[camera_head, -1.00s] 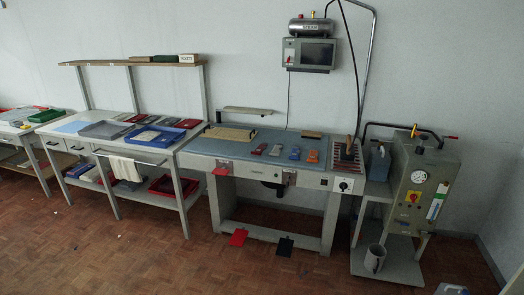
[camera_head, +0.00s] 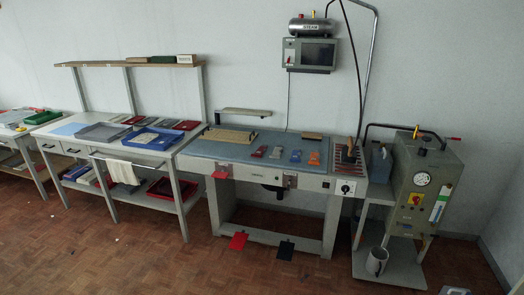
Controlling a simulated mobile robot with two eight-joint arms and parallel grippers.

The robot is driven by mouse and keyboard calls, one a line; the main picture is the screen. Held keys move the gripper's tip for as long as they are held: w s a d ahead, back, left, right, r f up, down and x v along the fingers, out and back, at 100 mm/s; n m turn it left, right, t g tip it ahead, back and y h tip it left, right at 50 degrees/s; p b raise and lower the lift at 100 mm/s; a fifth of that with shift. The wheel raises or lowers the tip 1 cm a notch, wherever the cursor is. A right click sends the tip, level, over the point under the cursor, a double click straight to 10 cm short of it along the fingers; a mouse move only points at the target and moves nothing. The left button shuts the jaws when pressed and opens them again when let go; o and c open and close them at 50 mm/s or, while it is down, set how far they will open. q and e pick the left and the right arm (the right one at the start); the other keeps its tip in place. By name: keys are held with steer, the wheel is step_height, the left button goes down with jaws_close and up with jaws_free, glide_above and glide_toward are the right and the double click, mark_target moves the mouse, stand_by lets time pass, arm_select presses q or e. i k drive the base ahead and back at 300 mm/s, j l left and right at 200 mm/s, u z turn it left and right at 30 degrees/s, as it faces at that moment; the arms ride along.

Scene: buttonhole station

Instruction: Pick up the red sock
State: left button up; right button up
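A small red item (camera_head: 259,151), which looks like the red sock, lies on the blue-grey top of the workstation table (camera_head: 225,150). It is the leftmost in a row with a grey item (camera_head: 277,152), a blue item (camera_head: 296,155) and an orange item (camera_head: 313,157). It is too small to make out its exact shape. Neither of my grippers is in view.
A tan board (camera_head: 230,136) lies left of the row, and a grate (camera_head: 347,157) is on the right. A side table (camera_head: 85,147) with trays stands at left. A steam unit (camera_head: 425,190) stands at right. Red (camera_head: 239,241) and black (camera_head: 285,250) pedals lie below.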

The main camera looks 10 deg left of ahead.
mark_target(263, 148)
steer(key=i+j+z, duration=0.1)
steer(key=i+j, duration=0.25)
steer(key=i+j+z, duration=0.1)
steer(key=i+j, duration=0.25)
steer(key=i+j+z, duration=0.1)
steer(key=i+j, duration=0.25)
steer(key=i+j+z, duration=0.1)
steer(key=i+j, duration=0.2)
steer(key=i+j+z, duration=0.1)
steer(key=i+j, duration=0.2)
steer(key=j, duration=0.25)
steer(key=i+j+z, duration=0.1)
steer(key=i+j, duration=0.2)
steer(key=j, duration=0.15)
steer(key=i+j+z, duration=0.1)
steer(key=i+j, duration=0.2)
steer(key=j, duration=0.2)
steer(key=i+j+z, duration=0.1)
steer(key=i+j, duration=0.15)
steer(key=j, duration=0.2)
